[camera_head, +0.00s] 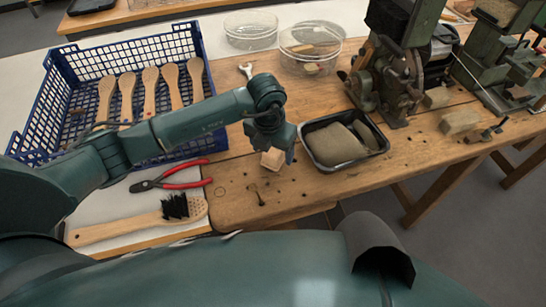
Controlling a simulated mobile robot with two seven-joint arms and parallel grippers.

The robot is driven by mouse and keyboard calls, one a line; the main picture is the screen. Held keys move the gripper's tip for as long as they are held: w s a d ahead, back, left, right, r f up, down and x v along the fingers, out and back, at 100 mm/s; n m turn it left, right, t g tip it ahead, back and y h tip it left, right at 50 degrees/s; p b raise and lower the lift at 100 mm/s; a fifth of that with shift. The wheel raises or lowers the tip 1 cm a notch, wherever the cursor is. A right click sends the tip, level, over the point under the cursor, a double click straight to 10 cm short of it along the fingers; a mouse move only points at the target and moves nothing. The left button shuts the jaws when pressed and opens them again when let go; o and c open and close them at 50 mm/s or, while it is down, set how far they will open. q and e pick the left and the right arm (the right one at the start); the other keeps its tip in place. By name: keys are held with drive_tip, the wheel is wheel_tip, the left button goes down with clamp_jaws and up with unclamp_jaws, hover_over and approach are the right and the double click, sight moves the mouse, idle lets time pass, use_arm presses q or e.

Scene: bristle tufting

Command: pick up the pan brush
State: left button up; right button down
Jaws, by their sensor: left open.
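A long-handled wooden brush (135,222) lies at the lower left. Its head has rows of holes and a partial patch of black bristles. A small pale wooden block (272,160) sits on the bench directly under my left gripper (279,153). Which of these is the pan brush I cannot tell for sure. My left gripper points down at the block and is open; its fingers partly hide the block, and whether they touch it is unclear. My right gripper is not in view.
A blue crate (45,100) with several wooden brush handles stands at left. Red-handled pliers (172,178) lie in front of it. A black tray (345,163) with brownish fibre is right of my gripper.

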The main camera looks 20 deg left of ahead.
sight(273, 151)
use_arm(q)
wheel_tip(273, 151, down, 3)
drive_tip(key=shift+w+d+f, duration=0.15)
drive_tip(key=shift+c, duration=0.2)
drive_tip(key=c, duration=1.1)
drive_tip(key=shift+c, duration=0.2)
wheel_tip(273, 151, up, 10)
drive_tip(key=shift+r+b, duration=0.1)
drive_tip(key=shift+b, duration=0.3)
drive_tip(key=o, duration=0.5)
drive_tip(key=c, duration=0.3)
